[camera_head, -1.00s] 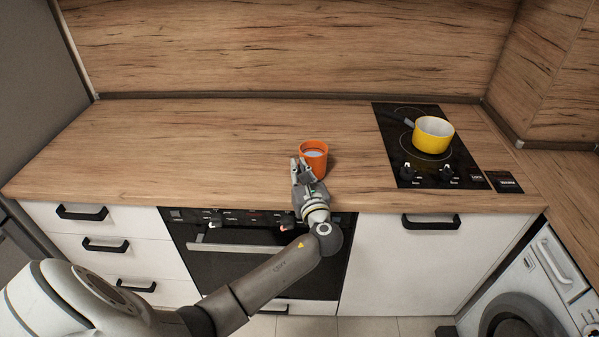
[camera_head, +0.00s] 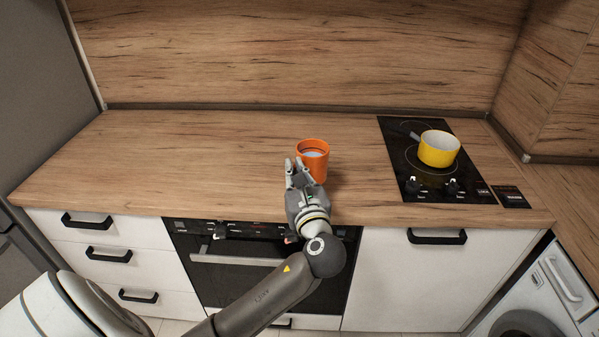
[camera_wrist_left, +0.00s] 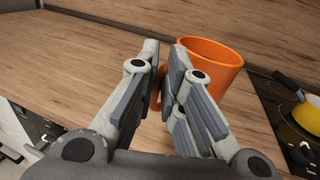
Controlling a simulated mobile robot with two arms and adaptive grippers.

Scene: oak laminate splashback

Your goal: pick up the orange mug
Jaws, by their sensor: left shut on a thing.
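The orange mug (camera_head: 321,168) is upright above the front middle part of the counter, its open top showing a pale inside. In the left wrist view the mug (camera_wrist_left: 213,65) is just beyond and right of the fingers. My left gripper (camera_head: 298,171) comes from the front and is shut on the mug's handle. In the left wrist view the gripper (camera_wrist_left: 164,62) has its fingers close together, with a bit of the orange handle between them. The fingers hide most of the handle and the mug's lower part. My right gripper is not in view.
A black hob (camera_head: 420,187) at the right holds a yellow pot (camera_head: 438,150) with its handle pointing left. The wooden counter (camera_head: 190,160) is clear left of the mug. A wooden splashback (camera_head: 290,55) closes the back. An oven (camera_head: 240,262) is below the front edge.

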